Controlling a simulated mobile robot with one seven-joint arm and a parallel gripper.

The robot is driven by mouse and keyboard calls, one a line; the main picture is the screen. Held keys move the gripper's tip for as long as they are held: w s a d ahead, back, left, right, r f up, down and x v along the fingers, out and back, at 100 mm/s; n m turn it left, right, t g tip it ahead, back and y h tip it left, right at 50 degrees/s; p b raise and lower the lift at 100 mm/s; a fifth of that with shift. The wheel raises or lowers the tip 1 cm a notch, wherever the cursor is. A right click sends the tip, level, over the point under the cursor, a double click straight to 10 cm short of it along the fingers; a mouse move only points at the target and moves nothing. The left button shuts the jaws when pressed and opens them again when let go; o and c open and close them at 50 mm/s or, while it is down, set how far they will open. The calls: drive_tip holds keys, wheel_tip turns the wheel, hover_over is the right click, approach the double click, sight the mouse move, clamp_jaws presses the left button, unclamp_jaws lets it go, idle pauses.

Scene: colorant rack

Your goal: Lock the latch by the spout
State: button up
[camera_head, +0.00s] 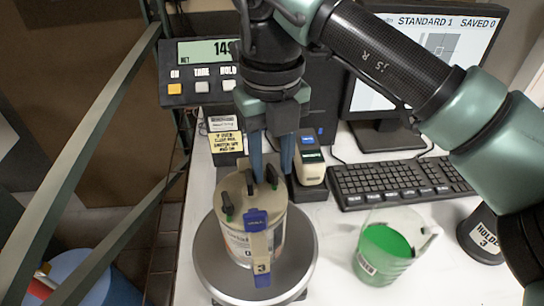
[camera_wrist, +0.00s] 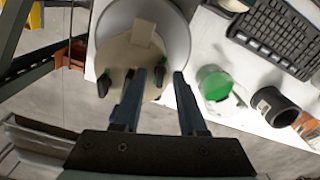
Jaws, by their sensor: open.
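A paint can (camera_head: 240,243) with a beige lid stands upright on the round scale plate (camera_head: 304,250). A blue spout piece (camera_head: 256,219) with a tan strip marked 3 sits at its near side. Small black latches stand on the lid: one at the left (camera_head: 227,206), one at the far middle (camera_head: 249,182), one at the right (camera_head: 271,177); the left and right ones show green. My gripper (camera_head: 272,174) points down over the lid's far right, open. In the wrist view the right latch (camera_wrist: 160,76) appears between the fingers (camera_wrist: 157,82); contact cannot be told.
A cup of green paint (camera_head: 385,252) stands right of the scale, with a dark holder (camera_head: 482,236) beyond it. A keyboard (camera_head: 398,182), a monitor (camera_head: 420,60) and a small boxy device (camera_head: 310,167) stand behind. A green rack frame (camera_head: 90,150) borders the left.

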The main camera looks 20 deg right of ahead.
clamp_jaws()
idle(0.4)
drive_tip(key=shift+m+b, duration=0.35)
drive_tip(key=shift+m, duration=0.15)
unclamp_jaws()
